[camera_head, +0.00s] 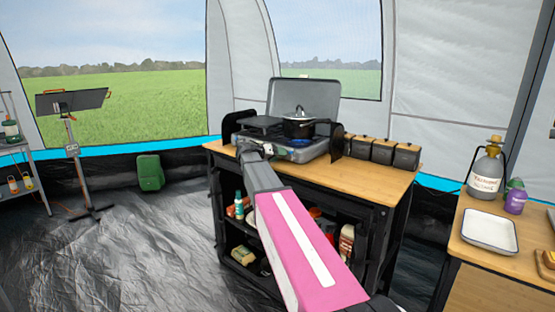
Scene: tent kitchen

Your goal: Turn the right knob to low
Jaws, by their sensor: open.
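A camping stove (315,150) with a raised grey lid (304,97) stands on the wooden-topped kitchen stand. A dark pot (299,128) with a lid sits on its right side, with a blue glow, seemingly a flame, below it. The knobs on the stove's front are too small to make out, so I cannot tell the right knob's setting. My arm reaches forward from the lower right. My gripper (247,148) is at its far end, by the stove's front left corner. It is open, but its fingers are small and hard to see; contact with the stove cannot be told.
Several dark canisters (382,151) stand right of the stove on the stand's top (348,172). Shelves below hold bottles and packets. The floor (130,255) at left is open.

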